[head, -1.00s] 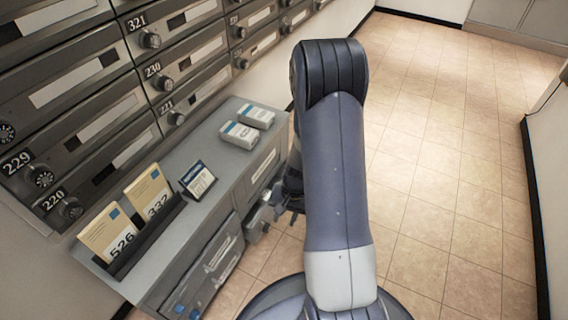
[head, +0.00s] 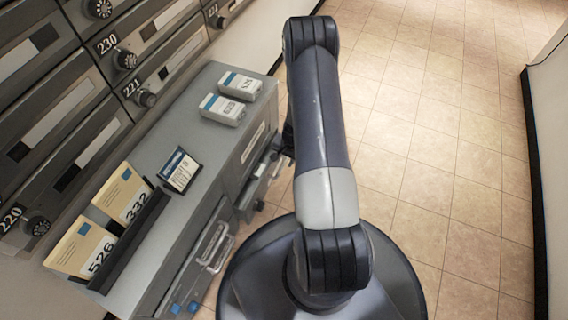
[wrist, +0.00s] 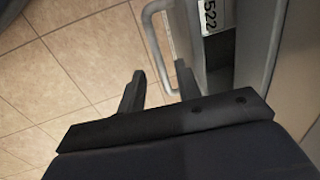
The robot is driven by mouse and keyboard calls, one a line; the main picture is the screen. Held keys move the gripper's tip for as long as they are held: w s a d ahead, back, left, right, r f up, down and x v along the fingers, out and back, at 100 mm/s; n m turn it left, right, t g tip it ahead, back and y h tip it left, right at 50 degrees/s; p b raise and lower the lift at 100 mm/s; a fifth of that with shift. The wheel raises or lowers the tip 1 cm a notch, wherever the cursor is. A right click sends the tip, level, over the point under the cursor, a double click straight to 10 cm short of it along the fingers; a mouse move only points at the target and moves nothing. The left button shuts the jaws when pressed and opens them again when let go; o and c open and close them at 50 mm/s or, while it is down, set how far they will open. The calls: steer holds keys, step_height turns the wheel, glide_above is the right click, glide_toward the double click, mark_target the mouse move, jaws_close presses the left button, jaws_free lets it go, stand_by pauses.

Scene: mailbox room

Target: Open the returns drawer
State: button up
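The grey cabinet (head: 170,120) stands at left in the head view, with its drawer fronts facing the floor on the right. In the wrist view a drawer handle (wrist: 150,35), a pale loop, stands out from a narrow drawer front. Behind that front I see a white label reading 522 (wrist: 208,16) and a dark gap, so this drawer looks partly pulled out. Whether it is the returns drawer I cannot read. My gripper (wrist: 160,85) is open, with its two fingers apart and the handle's near end between or just beyond the tips. In the head view my arm mostly hides it.
On the cabinet top are two white boxes (head: 222,108), a small sign (head: 180,170) and a rack with envelopes (head: 85,247). Mailboxes (head: 70,95) line the wall. Tiled floor (head: 430,130) is clear at right.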

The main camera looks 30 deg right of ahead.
steer(key=shift+w+a+f, duration=0.15)
steer(key=shift+w+f, duration=0.05)
steer(key=shift+f, duration=0.9)
jaws_close()
